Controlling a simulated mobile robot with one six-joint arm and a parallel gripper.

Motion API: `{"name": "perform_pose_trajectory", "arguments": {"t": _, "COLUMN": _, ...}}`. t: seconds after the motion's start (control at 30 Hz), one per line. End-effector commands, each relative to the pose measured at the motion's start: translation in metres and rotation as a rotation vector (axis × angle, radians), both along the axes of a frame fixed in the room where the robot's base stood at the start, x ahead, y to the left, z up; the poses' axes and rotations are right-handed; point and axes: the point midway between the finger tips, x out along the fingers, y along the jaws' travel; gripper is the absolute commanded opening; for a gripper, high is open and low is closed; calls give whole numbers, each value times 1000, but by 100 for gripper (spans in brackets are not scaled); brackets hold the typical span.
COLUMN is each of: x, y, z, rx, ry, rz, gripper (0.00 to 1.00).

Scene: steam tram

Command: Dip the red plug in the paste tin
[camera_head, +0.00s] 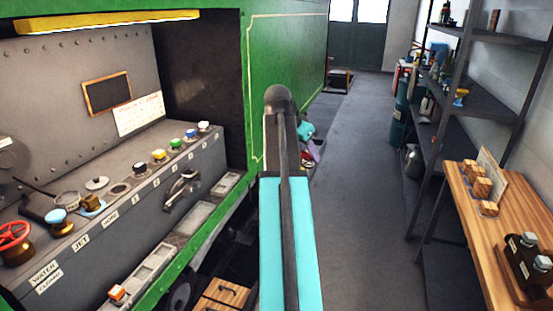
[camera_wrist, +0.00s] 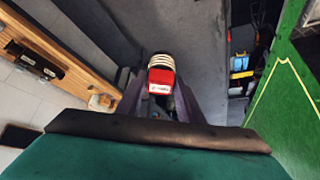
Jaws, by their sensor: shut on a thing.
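My gripper (camera_wrist: 159,100) is shut on the red plug (camera_wrist: 161,78), a red piece with a pale ribbed top, held between the purple fingers in the wrist view. In the head view my gripper (camera_head: 311,152) is mostly hidden behind my arm, out over the aisle to the right of the green tram side. An open round tin (camera_head: 66,199), seemingly the paste tin, stands on the grey ledge at the left. A small lid-like disc (camera_head: 97,183) lies beside it. My gripper is well away from the tin.
The ledge carries a row of coloured plugs (camera_head: 176,144), an empty round socket (camera_head: 118,190), a red valve wheel (camera_head: 14,235) and a lever (camera_head: 181,187).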

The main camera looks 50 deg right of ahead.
Motion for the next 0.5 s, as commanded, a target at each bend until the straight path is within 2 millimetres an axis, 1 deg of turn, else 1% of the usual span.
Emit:
{"name": "perform_pose_trajectory", "arguments": {"t": 0.03, "x": -16, "y": -13, "z": 11, "rx": -2, "ry": -1, "rz": -56, "gripper": 0}}
{"name": "perform_pose_trajectory", "arguments": {"t": 0.1, "x": -38, "y": -26, "z": 19, "rx": -2, "ry": 1, "rz": -132, "gripper": 0}}
{"name": "perform_pose_trajectory", "arguments": {"t": 0.3, "x": -98, "y": -55, "z": 42, "rx": -1, "ry": 0, "rz": -333, "gripper": 0}}
{"name": "perform_pose_trajectory", "arguments": {"t": 0.4, "x": -120, "y": -63, "z": 50, "rx": -1, "ry": -1, "rz": -406, "gripper": 0}}
{"name": "perform_pose_trajectory", "arguments": {"t": 0.5, "x": -135, "y": -68, "z": 55, "rx": -2, "ry": 0, "rz": -455, "gripper": 0}}
